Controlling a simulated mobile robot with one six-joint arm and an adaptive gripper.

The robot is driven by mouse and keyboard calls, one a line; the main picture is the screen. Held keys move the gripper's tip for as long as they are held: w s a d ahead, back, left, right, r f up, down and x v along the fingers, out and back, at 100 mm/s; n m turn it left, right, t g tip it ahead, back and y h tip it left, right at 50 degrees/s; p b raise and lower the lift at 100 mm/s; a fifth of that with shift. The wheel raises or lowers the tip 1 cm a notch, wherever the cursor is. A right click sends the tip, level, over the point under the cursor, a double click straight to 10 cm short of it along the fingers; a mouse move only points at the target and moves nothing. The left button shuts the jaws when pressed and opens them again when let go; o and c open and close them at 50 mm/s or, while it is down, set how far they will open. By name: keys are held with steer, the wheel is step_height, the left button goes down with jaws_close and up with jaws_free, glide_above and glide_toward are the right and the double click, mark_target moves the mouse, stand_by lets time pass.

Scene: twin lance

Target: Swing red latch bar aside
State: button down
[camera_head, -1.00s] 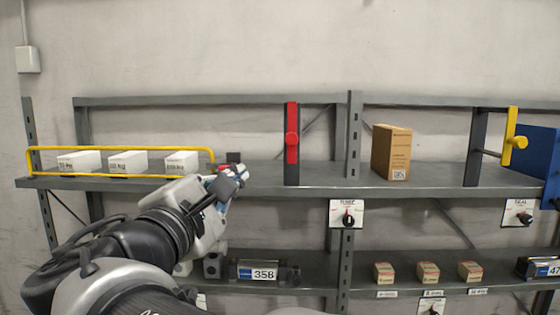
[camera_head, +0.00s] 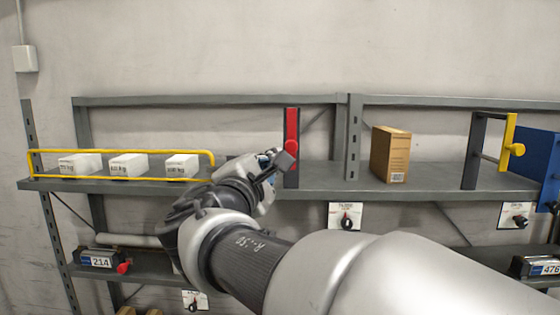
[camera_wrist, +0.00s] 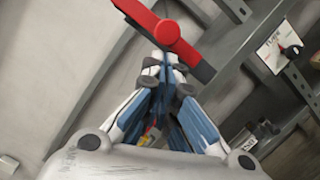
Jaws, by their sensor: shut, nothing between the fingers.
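The red latch bar (camera_head: 291,122) stands upright on the front of a dark post (camera_head: 299,128) at the upper shelf, with a round red knob at its middle. My gripper (camera_head: 287,157) is at the bar's lower part and hides some of it in the head view. In the wrist view the red bar (camera_wrist: 140,15) runs diagonally, and its knob (camera_wrist: 166,32) is just beyond the fingertips. My gripper (camera_wrist: 165,64) is shut and empty there. I cannot tell whether the fingertips touch the bar.
White boxes (camera_head: 127,164) sit behind a yellow rail (camera_head: 120,150) to the left. A brown carton (camera_head: 391,155) stands to the right. Further right are a yellow bar (camera_head: 508,140) on a dark post and a blue panel (camera_head: 536,153). A dial plate (camera_head: 347,216) hangs below the shelf edge.

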steer(key=shift+s+d, duration=0.1)
steer(key=shift+d, duration=0.05)
steer(key=shift+d+f+n+b, duration=0.15)
steer(key=shift+n+b, duration=0.25)
steer(key=shift+b, duration=0.1)
